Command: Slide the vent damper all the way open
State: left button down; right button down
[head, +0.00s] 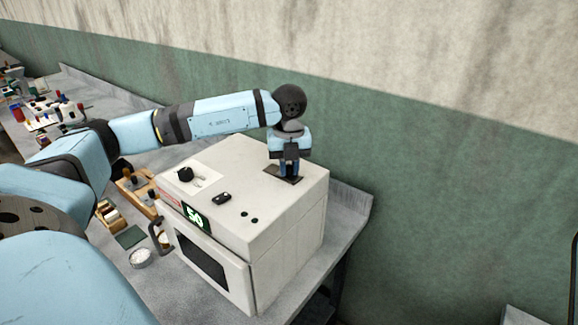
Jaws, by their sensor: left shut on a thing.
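A white box-shaped oven (265,240) stands on the grey bench, with a dark knob, small buttons and a green display reading 50. The vent damper (283,179) is a dark flat plate on the oven's top, toward the back right. My left gripper (289,170) points straight down over it and is shut on the damper's handle, which the fingers mostly hide. How far the damper is open cannot be told. My right gripper is not in view.
The oven door's dark handle (160,236) sticks out at the front left. A white round dish (141,258), a dark green pad (130,236) and wooden racks (133,192) lie on the bench left of the oven. A green and white wall runs behind.

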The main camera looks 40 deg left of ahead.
aim_at(273, 170)
pick_arm(q)
jog(key=a, duration=0.1)
jog(key=a+b, duration=0.1)
jog(key=a, duration=0.2)
jog(key=shift+s+a+f, duration=0.1)
jog(key=shift+s+a, duration=0.15)
jog(key=shift+a, duration=0.05)
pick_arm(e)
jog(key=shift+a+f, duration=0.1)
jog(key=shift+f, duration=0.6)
pick_arm(q)
jog(key=shift+a, duration=0.2)
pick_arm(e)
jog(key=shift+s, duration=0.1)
pick_arm(q)
jog(key=shift+r, duration=0.2)
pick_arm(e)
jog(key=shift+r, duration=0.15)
pick_arm(q)
jog(key=c, duration=1.2)
grip_release()
jog(key=shift+o, duration=0.7)
jog(key=shift+a+f, duration=0.1)
jog(key=shift+a, duration=0.05)
